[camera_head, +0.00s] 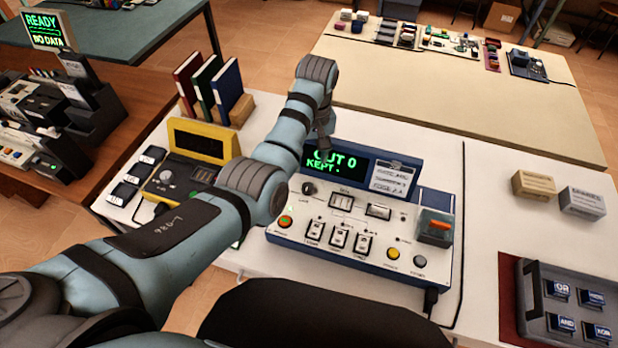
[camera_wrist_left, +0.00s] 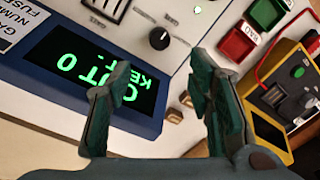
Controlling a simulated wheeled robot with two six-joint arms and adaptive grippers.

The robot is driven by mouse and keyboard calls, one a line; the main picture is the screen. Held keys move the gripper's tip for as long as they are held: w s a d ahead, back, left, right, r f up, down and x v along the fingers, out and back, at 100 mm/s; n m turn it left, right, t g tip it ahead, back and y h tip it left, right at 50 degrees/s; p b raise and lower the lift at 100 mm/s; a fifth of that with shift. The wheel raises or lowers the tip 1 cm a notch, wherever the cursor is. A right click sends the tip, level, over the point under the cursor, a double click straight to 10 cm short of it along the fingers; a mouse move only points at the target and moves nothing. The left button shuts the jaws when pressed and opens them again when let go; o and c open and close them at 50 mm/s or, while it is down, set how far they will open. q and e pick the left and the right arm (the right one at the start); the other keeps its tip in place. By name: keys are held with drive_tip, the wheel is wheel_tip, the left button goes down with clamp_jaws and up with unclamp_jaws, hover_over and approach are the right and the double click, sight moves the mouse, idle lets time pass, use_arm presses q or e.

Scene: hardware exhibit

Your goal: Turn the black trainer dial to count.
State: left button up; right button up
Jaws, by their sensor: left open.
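The trainer is a white console (camera_head: 292,232) with a blue-framed green display (camera_head: 340,166) reading "OUT 0" and "KEPT". Its black dial (camera_head: 309,188) is at the upper left of the panel, left of a pair of switches. In the left wrist view the dial (camera_wrist_left: 159,38) is a round black knob with a white pointer mark, seen beyond and between the fingertips. My left gripper (camera_head: 325,148) hangs in front of the display, partly hidden by its own wrist. In the wrist view its two fingers (camera_wrist_left: 161,78) are apart with nothing between them. My right gripper is not in view.
A yellow meter (camera_head: 200,142) stands left of the console, behind my left arm. Three books (camera_head: 210,88) stand behind it. An orange switch under a clear cover (camera_head: 435,225) sits at the console's right. Two small boxes (camera_head: 534,187) lie further right. Table between is clear.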

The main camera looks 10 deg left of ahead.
use_arm(q)
drive_tip(key=b, duration=0.1)
hover_over(308, 186)
drive_tip(key=f, duration=0.5)
drive_tip(key=shift+s+d, duration=0.2)
drive_tip(key=shift+s, duration=0.1)
drive_tip(key=f, duration=0.1)
drive_tip(key=f+b, duration=0.1)
drive_tip(key=f, duration=0.1)
drive_tip(key=w+f, duration=0.1)
drive_tip(key=f, duration=0.1)
drive_tip(key=shift+a+f+b, duration=0.15)
drive_tip(key=shift+f+b, duration=0.1)
drive_tip(key=shift+b, duration=0.05)
drive_tip(key=shift+f, duration=0.2)
drive_tip(key=shift+s+r, duration=0.1)
drive_tip(key=shift+s, duration=0.05)
drive_tip(key=shift+s+r, duration=0.1)
drive_tip(key=shift+c, duration=0.7)
clamp_jaws()
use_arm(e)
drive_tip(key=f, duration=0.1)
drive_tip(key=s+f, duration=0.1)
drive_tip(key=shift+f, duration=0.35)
